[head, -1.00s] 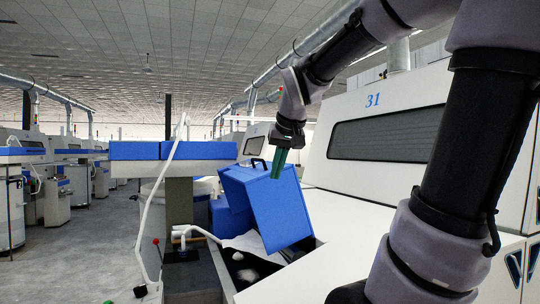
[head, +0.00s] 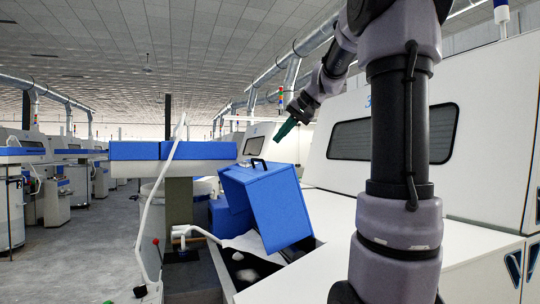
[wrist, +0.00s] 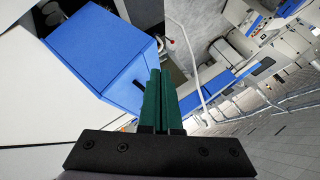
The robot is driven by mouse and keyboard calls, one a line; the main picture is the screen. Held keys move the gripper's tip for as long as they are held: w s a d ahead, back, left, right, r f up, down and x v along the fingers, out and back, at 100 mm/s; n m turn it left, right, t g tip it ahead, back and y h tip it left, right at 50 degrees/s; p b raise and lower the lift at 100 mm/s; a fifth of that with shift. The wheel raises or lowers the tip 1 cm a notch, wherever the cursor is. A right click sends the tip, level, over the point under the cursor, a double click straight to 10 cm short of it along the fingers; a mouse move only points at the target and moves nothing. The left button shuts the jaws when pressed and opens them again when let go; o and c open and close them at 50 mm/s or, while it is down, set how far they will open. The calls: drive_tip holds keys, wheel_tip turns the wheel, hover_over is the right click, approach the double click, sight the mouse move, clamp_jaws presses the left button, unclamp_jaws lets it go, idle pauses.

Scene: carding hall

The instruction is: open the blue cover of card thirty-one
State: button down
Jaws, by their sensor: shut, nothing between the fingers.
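The blue cover (head: 266,207) of the card stands tilted up in the head view, with a dark opening and white fibre (head: 246,274) showing below it. A dark handle (head: 258,163) is on its top edge. The white machine body (head: 335,160) behind it carries a number partly hidden by my arm. My gripper (head: 284,133) is shut and empty, above and to the right of the cover, apart from it. In the wrist view the green fingers (wrist: 159,88) are together, and the blue cover (wrist: 100,48) lies to their left.
A blue-topped white unit (head: 172,151) stands left of the cover. A thin white pipe (head: 143,210) rises beside it. The white deck (head: 420,262) lies at the right. The aisle floor (head: 90,245) at far left is clear.

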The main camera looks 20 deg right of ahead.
drive_tip(key=w+d+r+t+y, duration=0.1)
drive_tip(key=w+d+r, duration=0.2)
drive_tip(key=w+d, duration=0.8)
drive_tip(key=n, duration=0.1)
hover_over(270, 170)
drive_tip(key=d, duration=0.3)
wheel_tip(270, 170, down, 6)
drive_tip(key=shift+w+a+r, duration=0.1)
drive_tip(key=shift+w+r, duration=0.05)
drive_tip(key=a+f, duration=0.2)
drive_tip(key=f, duration=0.1)
drive_tip(key=shift+w+a, duration=0.1)
drive_tip(key=shift+a, duration=0.1)
drive_tip(key=shift+a+f, duration=0.1)
drive_tip(key=shift+f, duration=0.05)
drive_tip(key=a+f+n+h, duration=0.1)
drive_tip(key=a+f+h, duration=0.1)
drive_tip(key=a+f, duration=0.3)
drive_tip(key=a, duration=0.3)
drive_tip(key=shift+f, duration=0.35)
drive_tip(key=shift+a, duration=0.1)
